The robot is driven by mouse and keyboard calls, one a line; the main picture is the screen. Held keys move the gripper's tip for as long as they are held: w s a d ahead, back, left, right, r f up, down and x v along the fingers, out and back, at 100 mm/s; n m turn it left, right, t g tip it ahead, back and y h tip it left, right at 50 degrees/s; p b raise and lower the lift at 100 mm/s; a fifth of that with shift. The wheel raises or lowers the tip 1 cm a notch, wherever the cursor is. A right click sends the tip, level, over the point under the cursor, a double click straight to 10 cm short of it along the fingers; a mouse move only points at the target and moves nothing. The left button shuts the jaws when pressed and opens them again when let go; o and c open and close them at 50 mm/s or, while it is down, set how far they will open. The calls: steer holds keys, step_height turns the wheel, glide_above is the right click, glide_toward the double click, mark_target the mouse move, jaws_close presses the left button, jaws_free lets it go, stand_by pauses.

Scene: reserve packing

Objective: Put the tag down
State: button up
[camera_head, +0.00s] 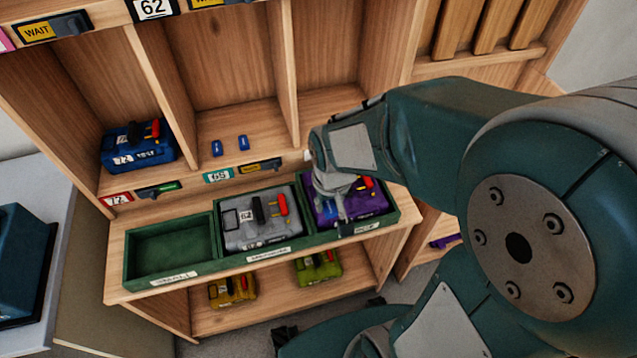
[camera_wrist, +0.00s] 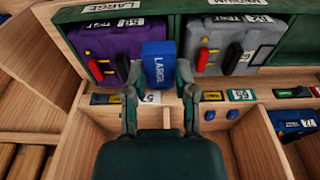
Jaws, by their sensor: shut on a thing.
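A blue tag reading LARGE (camera_wrist: 158,66) is held upright between the fingers of my gripper (camera_wrist: 157,88). In the wrist view it overlaps the edge of the purple case (camera_wrist: 103,45); I cannot tell whether they touch. In the head view my gripper (camera_head: 334,205) is over the purple case (camera_head: 368,203), and the tag is a blurred blue patch, mostly hidden. The purple case sits in the right compartment of the green tray (camera_head: 183,280). A grey case marked 62 (camera_head: 262,232) fills the middle compartment. The left compartment is empty.
Two small blue pieces (camera_head: 230,146) lie on the middle shelf bay. A blue case (camera_head: 137,146) stands in the left bay. Yellow (camera_head: 232,290) and green (camera_head: 318,267) cases are on the lower shelf. Wooden dividers (camera_head: 165,75) separate the bays behind the tray.

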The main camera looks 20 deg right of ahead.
steer(key=w+f, duration=0.3)
steer(key=w, duration=0.1)
steer(key=w+f, duration=0.3)
steer(key=w, duration=0.1)
steer(key=w+d+f, duration=0.1)
steer(key=w+f, duration=0.2)
steer(key=w, duration=0.1)
steer(key=shift+w+f, duration=0.1)
steer(key=shift+w, duration=0.15)
steer(key=shift+w+d+f, duration=0.1)
steer(key=shift+d+f, duration=0.05)
steer(key=shift+f, duration=1.5)
steer(key=shift+f, duration=0.2)
steer(key=shift+o, duration=0.2)
steer(key=shift+s+f, duration=0.2)
steer(key=shift+f, duration=0.05)
steer(key=shift+s+f, duration=0.1)
steer(key=shift+f, duration=0.1)
steer(key=shift+c, duration=0.5)
steer(key=o, duration=0.9)
steer(key=shift+f, duration=0.1)
